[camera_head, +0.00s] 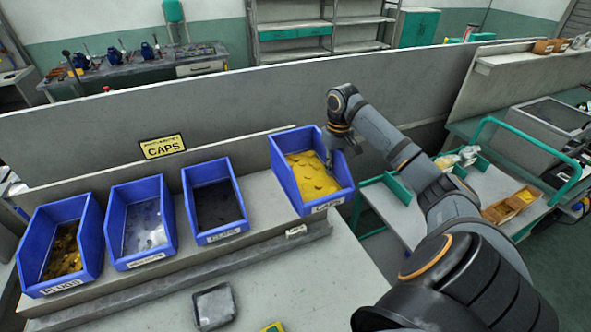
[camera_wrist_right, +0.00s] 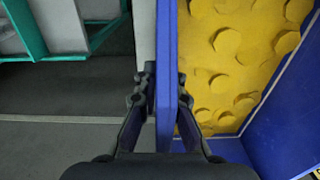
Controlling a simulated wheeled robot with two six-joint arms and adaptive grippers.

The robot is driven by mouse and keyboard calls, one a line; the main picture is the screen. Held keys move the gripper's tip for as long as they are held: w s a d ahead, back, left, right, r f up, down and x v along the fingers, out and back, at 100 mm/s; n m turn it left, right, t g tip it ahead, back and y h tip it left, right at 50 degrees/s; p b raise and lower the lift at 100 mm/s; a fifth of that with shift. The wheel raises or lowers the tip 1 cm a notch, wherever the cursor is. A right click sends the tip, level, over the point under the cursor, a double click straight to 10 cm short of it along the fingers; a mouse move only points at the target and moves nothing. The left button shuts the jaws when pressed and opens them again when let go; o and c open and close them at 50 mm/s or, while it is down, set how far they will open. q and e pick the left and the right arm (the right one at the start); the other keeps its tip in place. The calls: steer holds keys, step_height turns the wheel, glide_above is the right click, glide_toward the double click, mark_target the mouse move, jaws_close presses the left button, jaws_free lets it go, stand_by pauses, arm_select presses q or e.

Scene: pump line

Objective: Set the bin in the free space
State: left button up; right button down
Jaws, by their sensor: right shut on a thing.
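The blue bin (camera_head: 283,178) with yellow caps is at the right end of the grey ledge (camera_head: 258,208). My right gripper (camera_head: 331,158) reaches over its right wall. In the right wrist view the right gripper (camera_wrist_right: 165,88) is shut on that blue wall (camera_wrist_right: 166,50), one finger on each side, with the yellow caps (camera_wrist_right: 235,50) to the right. I cannot tell whether the bin rests on the ledge or hangs slightly above it. A free stretch of ledge (camera_head: 258,190) lies between this bin and the dark-filled bin (camera_head: 222,232). My left gripper is not in view.
Two more blue bins, one with grey contents (camera_head: 145,258) and one with brownish-yellow contents (camera_head: 60,285), stand farther left. A CAPS sign (camera_head: 163,146) is on the panel behind. A small dark tray (camera_head: 214,306) lies in front. A green-handled cart (camera_head: 400,215) stands right.

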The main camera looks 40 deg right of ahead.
mark_target(312, 171)
steer(key=w, duration=0.2)
steer(key=w+a+f+p, duration=0.1)
steer(key=w, duration=0.1)
steer(key=w+a+f+p, duration=0.1)
steer(key=w, duration=0.1)
steer(key=shift+w+f, duration=0.1)
steer(key=shift+w, duration=0.05)
steer(key=w+f, duration=0.1)
steer(key=f, duration=0.1)
steer(key=w+f, duration=0.3)
steer(key=shift+w+a+f, duration=0.15)
steer(key=shift+a+f, duration=0.2)
steer(key=shift+f, duration=0.05)
steer(key=shift+w+a+f, duration=0.1)
steer(key=shift+w+f, duration=0.15)
steer(key=shift+f, duration=0.15)
step_height(312, 171, down, 2)
steer(key=shift+f+p, duration=0.15)
steer(key=shift+p, duration=0.7)
steer(key=shift+f, duration=0.35)
steer(key=c, duration=1.9)
jaws_free()
steer(key=shift+s+f, duration=0.1)
steer(key=shift+f, duration=0.05)
steer(key=o, duration=0.4)
